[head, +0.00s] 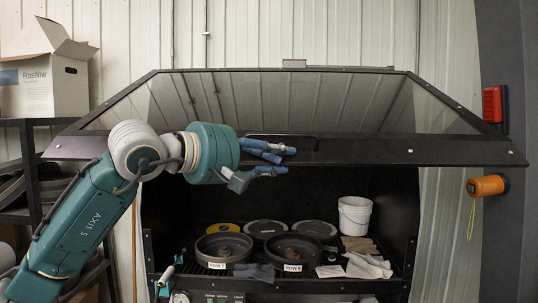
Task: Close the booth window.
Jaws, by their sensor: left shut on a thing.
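The booth window (400,153) is a clear pane in a wide black frame at the top of the dark booth. It stands swung up and outward, so the booth front below it is open. A dark handle (300,138) sits at the middle of its front lower bar. My left gripper (285,161), with blue-grey fingers, reaches in from the left and is shut on the handle at the bar. The fingers hide part of the handle, so the exact contact is hard to see. My right gripper is not in view.
Inside the booth are two dark round pans (224,250), several discs, a white bucket (355,216), gloves and cloths (368,265). A shelf with an open cardboard box (45,85) stands at left. An orange reel (486,186) hangs at right.

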